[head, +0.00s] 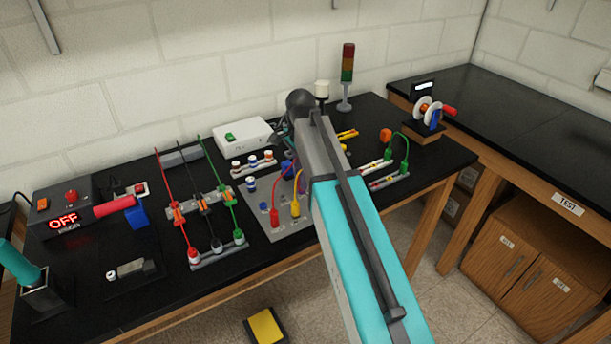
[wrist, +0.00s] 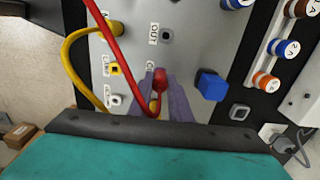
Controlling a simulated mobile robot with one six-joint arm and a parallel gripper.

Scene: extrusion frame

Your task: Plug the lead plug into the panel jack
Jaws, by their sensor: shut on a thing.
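My gripper (wrist: 159,97) shows in the wrist view as two purple fingers shut on a red lead plug (wrist: 160,78) over the grey panel (wrist: 190,55). The red lead (wrist: 118,47) loops from the plug and leaves the top of the view. Whether the plug touches the panel, I cannot tell. In the head view my arm hides most of the gripper; the panel (head: 291,227) and the lead's other red plug (head: 275,217) show.
A yellow plug (wrist: 112,28) with a yellow lead stands left of my gripper, and a blue block (wrist: 211,85) stands right. Coloured terminals (wrist: 285,48) line the right side. In the head view, a rack of leads (head: 220,250) stands left of the panel.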

